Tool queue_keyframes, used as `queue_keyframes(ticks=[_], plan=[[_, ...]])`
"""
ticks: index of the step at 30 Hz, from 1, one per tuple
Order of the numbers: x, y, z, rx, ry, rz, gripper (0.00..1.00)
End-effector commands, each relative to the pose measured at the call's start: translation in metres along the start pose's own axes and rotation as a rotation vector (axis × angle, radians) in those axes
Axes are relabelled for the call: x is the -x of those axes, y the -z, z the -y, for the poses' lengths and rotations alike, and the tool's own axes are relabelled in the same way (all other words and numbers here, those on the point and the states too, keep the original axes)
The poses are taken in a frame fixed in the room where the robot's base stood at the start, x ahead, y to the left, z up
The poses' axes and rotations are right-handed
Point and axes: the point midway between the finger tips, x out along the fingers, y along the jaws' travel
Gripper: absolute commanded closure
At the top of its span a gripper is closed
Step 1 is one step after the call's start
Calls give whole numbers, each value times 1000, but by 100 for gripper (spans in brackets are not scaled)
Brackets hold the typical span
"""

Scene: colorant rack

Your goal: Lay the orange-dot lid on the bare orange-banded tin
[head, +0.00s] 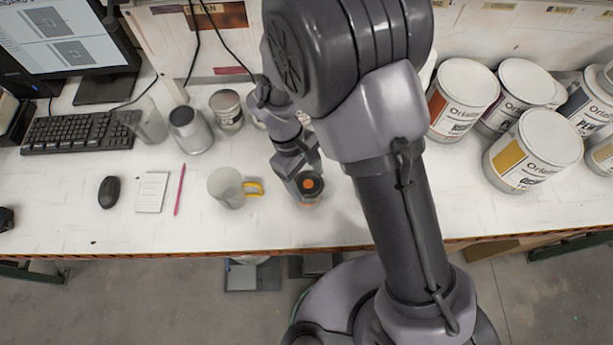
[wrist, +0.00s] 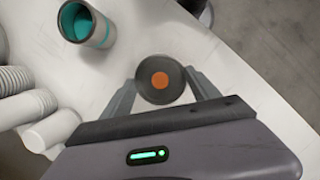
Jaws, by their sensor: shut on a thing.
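The orange-dot lid (head: 309,182) is a dark disc with an orange dot on top. My gripper (wrist: 160,88) is shut on it, one finger on each side, and the lid shows level between them in the wrist view (wrist: 160,78). In the head view a small tin (head: 309,203) with a faint orange tint shows just under the lid, near the table's front edge. The lid hides the tin's mouth, and I cannot tell whether the lid touches it. In the wrist view the lid hides whatever is below it.
A mug (head: 226,187) with a yellow handle stands left of my gripper. In the wrist view an open teal-lined container (wrist: 84,24) stands nearby. Large paint cans (head: 533,150) crowd the right. A keyboard (head: 78,131), mouse (head: 109,191) and notepad (head: 152,192) lie left.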

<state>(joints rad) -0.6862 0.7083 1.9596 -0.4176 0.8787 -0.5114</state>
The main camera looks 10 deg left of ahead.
Motion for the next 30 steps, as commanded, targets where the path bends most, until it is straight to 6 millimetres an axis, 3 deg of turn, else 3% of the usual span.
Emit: queue_keyframes(ticks=[8, 9, 12, 23, 26, 30], plan=[[-3, 1, 0, 0, 0, 0, 67], [-3, 1, 0, 0, 0, 0, 22], [-3, 1, 0, 0, 0, 0, 5], [5, 1, 0, -1, 0, -1, 5], [25, 1, 0, -1, -1, -3, 5], [68, 1, 0, 0, -2, -4, 5]])
